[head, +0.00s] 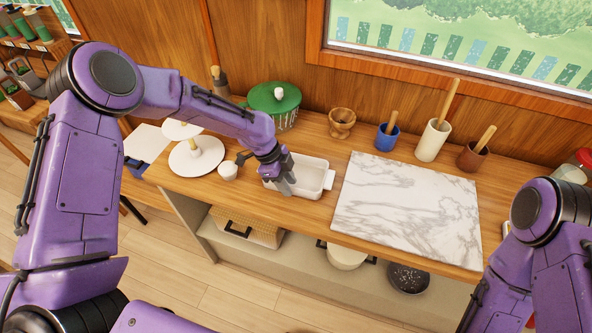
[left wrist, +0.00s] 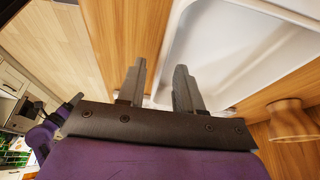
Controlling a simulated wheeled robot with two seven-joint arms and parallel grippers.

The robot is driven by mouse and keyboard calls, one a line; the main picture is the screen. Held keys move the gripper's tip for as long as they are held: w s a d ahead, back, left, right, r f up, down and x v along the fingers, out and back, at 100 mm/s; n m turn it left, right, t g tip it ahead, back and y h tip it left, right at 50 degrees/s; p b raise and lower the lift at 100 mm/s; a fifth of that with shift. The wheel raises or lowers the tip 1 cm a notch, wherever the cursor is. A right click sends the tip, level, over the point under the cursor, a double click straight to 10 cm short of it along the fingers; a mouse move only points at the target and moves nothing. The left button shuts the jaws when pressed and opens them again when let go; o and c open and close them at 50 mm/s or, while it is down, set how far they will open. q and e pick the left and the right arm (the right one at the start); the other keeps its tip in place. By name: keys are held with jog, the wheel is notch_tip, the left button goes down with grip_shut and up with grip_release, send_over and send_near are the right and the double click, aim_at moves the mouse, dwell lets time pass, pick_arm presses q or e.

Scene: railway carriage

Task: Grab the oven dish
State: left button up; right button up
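The oven dish (head: 314,178) is a white rectangular dish with a small end handle, standing on the wooden counter left of the marble slab. My left gripper (head: 284,187) points down at the dish's left end and hides part of it. In the left wrist view the gripper (left wrist: 160,66) has its two fingers apart. The dish's wall (left wrist: 168,48) runs between them, one finger over the inside and one outside over wood. I cannot tell whether either finger touches it. My right arm shows at the right edge of the head view, but its gripper does not show.
The marble slab (head: 408,207) lies right of the dish. A white cup (head: 228,172), a white round stand (head: 183,162) and a green-lidded pot (head: 274,98) are left and behind. A wooden mortar (head: 342,120) and several utensil pots line the back. A basket (head: 246,228) sits below.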

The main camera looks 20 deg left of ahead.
pick_arm(q)
jog(key=shift+x, duration=0.9)
jog(key=shift+r, duration=0.1)
grip_shut()
dwell(0.6)
